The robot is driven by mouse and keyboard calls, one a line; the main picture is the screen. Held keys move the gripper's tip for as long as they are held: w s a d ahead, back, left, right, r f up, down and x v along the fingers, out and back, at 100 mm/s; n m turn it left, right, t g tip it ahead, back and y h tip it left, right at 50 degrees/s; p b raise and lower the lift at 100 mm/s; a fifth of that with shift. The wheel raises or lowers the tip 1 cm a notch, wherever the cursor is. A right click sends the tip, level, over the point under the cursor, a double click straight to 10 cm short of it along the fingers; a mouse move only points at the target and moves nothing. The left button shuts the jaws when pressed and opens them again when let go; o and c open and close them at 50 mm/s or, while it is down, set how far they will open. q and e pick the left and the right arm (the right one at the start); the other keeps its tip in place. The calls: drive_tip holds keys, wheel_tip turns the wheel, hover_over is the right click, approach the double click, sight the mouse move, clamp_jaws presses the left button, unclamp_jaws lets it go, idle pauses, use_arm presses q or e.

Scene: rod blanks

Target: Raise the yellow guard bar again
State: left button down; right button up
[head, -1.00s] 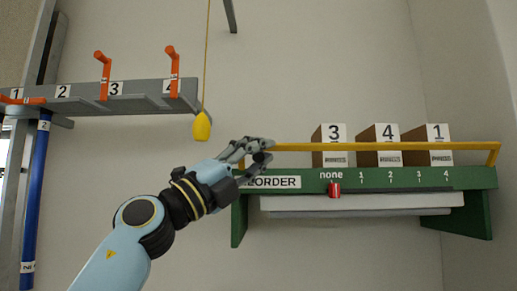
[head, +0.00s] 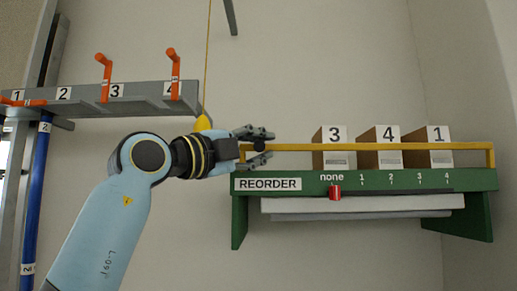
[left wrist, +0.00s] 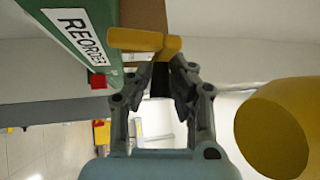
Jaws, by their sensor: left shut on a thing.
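The yellow guard bar (head: 390,147) runs level across the front of the boxes above the green shelf edge, on short end posts. My left gripper (head: 268,147) is at its left end, with fingers above and below the bar, shut on it. In the left wrist view the bar's end (left wrist: 140,41) shows at the fingertips (left wrist: 160,75). My right gripper is not in view.
The green REORDER shelf (head: 240,215) carries boxes 3 (head: 333,135), 4 (head: 386,135) and 1 (head: 436,135). Its red slider (head: 335,192) sits under "none". A yellow pull (head: 203,123) hangs beside my wrist. A grey numbered rack (head: 140,105) is at upper left.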

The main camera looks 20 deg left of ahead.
use_arm(q)
drive_tip(key=shift+r, duration=0.1)
drive_tip(key=c, duration=1.5)
unclamp_jaws()
drive_tip(key=shift+d, duration=0.1)
drive_tip(key=v, duration=1.2)
